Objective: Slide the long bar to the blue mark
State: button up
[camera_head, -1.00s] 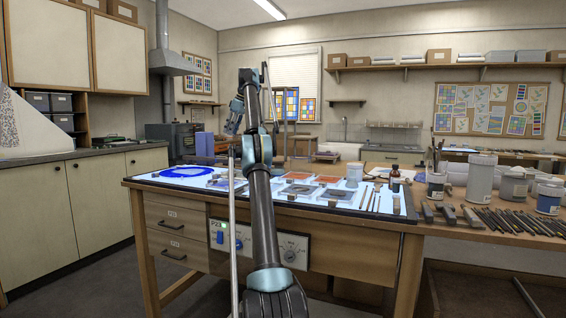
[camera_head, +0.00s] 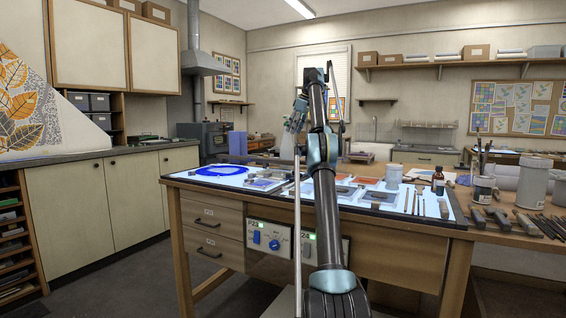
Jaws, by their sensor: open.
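My gripper (camera_head: 297,118) is small in view at the end of my raised arm, above the back part of the lit table (camera_head: 178,179). It is open, with nothing seen between its fingers. I cannot pick out the long bar for certain. My arm hides part of the table's middle and its front control panel.
Dark and orange glass pieces, a white jar (camera_head: 394,177) and a brown bottle (camera_head: 438,180) stand or lie on the table. Pots and brushes crowd its right side. The front panel (camera_head: 268,256) has blue knobs. Cabinets (camera_head: 113,205) line the left; floor between is clear.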

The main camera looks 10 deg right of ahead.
jog(key=x, duration=1.7)
jog(key=shift+a+f, duration=0.1)
jog(key=shift+f, duration=0.25)
